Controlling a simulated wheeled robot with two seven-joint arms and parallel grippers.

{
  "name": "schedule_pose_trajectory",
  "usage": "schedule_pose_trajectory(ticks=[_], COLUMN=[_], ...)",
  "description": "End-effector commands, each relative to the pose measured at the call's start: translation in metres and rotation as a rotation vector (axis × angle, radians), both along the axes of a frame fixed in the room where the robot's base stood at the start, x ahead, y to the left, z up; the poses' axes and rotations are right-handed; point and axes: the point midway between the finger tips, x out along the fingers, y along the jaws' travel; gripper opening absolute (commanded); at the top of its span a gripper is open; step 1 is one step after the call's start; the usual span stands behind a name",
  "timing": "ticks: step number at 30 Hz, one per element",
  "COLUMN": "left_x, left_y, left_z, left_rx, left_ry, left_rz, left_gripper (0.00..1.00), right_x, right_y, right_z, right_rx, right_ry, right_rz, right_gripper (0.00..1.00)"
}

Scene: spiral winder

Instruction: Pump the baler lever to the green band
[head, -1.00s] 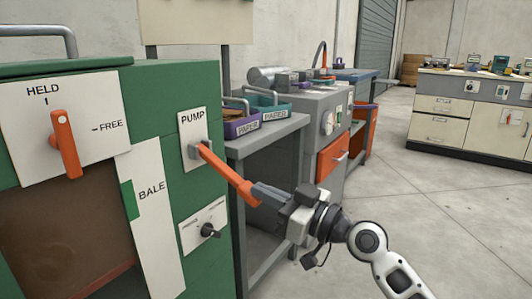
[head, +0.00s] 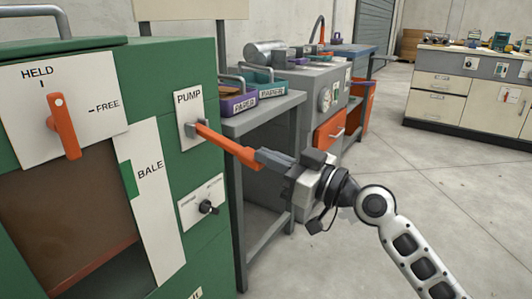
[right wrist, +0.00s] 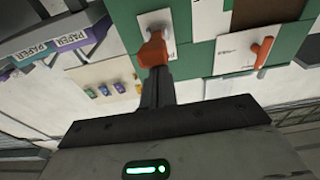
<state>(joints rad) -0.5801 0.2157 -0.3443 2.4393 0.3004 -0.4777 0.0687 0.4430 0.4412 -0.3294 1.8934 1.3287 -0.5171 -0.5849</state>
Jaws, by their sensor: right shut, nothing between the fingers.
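The green baler (head: 165,75) stands at the left in the head view. Its orange pump lever (head: 228,147) sticks out from the white PUMP plate (head: 183,105), sloping down to the right. My right gripper (head: 264,157) is shut with nothing between its fingers; its fingertips are at the lever's free end. In the right wrist view the shut fingers (right wrist: 157,88) point at the orange lever end (right wrist: 153,50); whether they touch is unclear. The white BALE strip (head: 158,220) has a green band (head: 129,180) at its left edge. My left gripper is not in view.
An orange HELD/FREE handle (head: 64,125) hangs down, its top under HELD. A black knob (head: 207,207) sits below the pump plate. A grey bench (head: 262,118) with PAPER bins stands close behind the lever. Open floor (head: 430,190) lies to the right.

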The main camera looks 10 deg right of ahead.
Motion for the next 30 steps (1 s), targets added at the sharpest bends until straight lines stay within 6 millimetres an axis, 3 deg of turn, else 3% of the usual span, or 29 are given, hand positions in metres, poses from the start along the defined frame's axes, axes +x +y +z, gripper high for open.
schedule_pose_trajectory(ticks=[6, 12, 30], left_x=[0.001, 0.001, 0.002], left_y=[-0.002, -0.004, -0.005], left_z=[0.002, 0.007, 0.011], left_rx=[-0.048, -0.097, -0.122], left_ry=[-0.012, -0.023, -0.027], left_rz=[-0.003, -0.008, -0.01], left_gripper=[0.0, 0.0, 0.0], right_x=[-0.036, -0.057, -0.066], right_y=[-0.04, -0.064, -0.073], right_z=[-0.016, -0.02, -0.018], right_rx=[-0.005, 0.001, 0.005], right_ry=[0.002, -0.002, -0.007], right_rz=[-0.001, -0.002, -0.001], right_gripper=[0.0, 0.0, 0.0])
